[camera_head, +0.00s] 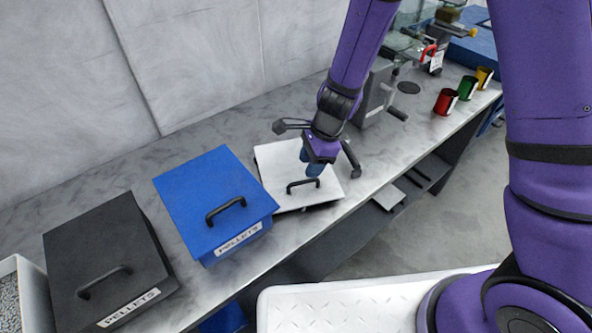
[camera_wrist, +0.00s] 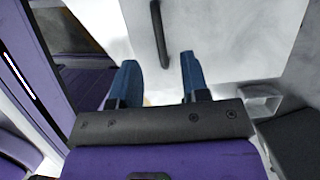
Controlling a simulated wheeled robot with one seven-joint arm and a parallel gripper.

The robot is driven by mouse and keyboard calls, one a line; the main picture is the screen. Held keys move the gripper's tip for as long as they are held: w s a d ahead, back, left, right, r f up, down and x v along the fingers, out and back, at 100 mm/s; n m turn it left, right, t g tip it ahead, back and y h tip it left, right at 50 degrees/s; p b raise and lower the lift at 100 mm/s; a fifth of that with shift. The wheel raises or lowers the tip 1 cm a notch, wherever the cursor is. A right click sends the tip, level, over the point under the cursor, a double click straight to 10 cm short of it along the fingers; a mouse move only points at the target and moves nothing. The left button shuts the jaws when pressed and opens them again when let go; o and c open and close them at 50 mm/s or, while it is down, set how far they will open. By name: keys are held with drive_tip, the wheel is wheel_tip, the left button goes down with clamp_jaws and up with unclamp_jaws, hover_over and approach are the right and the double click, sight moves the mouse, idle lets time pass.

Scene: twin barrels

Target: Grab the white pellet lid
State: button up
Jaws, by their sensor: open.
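The white pellet lid (camera_head: 275,164) lies at the right end of the row of pellet boxes on the grey counter, with a black bar handle (camera_head: 303,186) on top. My gripper (camera_head: 312,170) is over the lid, close behind the handle in the head view. In the wrist view, my gripper (camera_wrist: 158,75) has its two blue fingers spread apart with nothing between them. Whether a fingertip touches the lid cannot be told.
A blue pellet box (camera_head: 195,190) with a black handle stands left of the white lid. A black pellet box (camera_head: 85,250) stands further left, beside a white bin (camera_head: 28,290). Red, green and yellow cups (camera_head: 445,101) and bench equipment stand to the right. A wall runs behind the counter.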

sight(304, 182)
drive_tip(key=shift+d+x, duration=0.1)
drive_tip(key=shift+x, duration=1.65)
drive_tip(key=shift+d+x, duration=0.15)
drive_tip(key=shift+x, duration=1.65)
drive_tip(key=shift+w, duration=0.1)
clamp_jaws()
